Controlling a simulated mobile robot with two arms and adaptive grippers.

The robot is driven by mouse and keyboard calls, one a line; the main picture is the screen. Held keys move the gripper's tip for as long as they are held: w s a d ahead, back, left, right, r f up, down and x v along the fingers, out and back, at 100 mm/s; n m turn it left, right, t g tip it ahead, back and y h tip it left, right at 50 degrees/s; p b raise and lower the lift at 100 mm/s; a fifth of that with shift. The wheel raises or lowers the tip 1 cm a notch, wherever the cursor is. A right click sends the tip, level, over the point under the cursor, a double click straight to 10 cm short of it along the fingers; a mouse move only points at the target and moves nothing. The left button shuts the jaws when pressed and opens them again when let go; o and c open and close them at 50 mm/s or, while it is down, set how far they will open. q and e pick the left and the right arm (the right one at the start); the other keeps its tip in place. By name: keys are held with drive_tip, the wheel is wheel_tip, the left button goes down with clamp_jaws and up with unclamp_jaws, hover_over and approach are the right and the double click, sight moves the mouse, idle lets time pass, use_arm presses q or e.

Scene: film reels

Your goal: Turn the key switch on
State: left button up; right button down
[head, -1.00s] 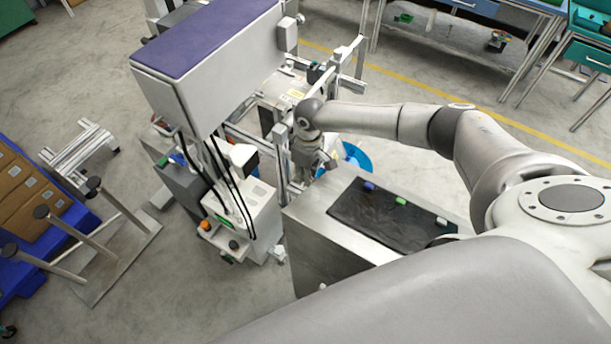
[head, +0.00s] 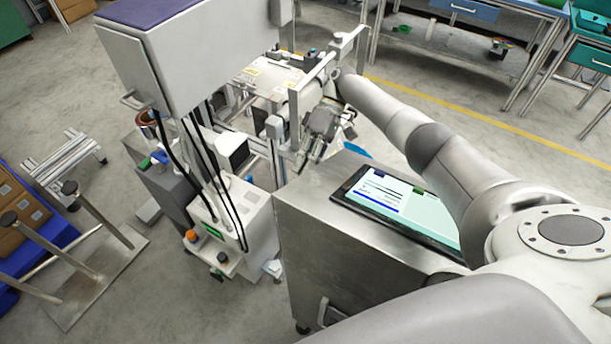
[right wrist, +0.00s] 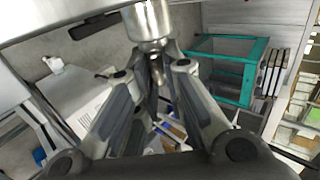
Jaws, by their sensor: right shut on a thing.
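My right gripper (head: 309,157) is beside the near frame post of the machine, by the corner of the metal cabinet. In the right wrist view its fingers (right wrist: 156,78) are closed together on a small metal piece, which I take to be the key of the key switch. A shiny silver cylinder (right wrist: 149,20), probably the switch body, stands right at the fingertips. The fingers hide most of the key, so its turned angle cannot be told. In the head view the switch is hidden by the gripper. My left gripper is not in view.
A metal cabinet (head: 306,235) with a lit screen (head: 405,205) stands close below my right arm. The machine's grey box (head: 185,60) and hanging cables are to the left. A stand with posts (head: 95,270) is at the far left.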

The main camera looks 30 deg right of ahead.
drive_tip(key=shift+w+g+y+b, duration=0.1)
drive_tip(key=shift+g+y+b, duration=0.4)
drive_tip(key=shift+y+b, duration=0.45)
drive_tip(key=shift+d, duration=0.1)
drive_tip(key=c, duration=1.5)
unclamp_jaws()
drive_tip(key=shift+f, duration=0.1)
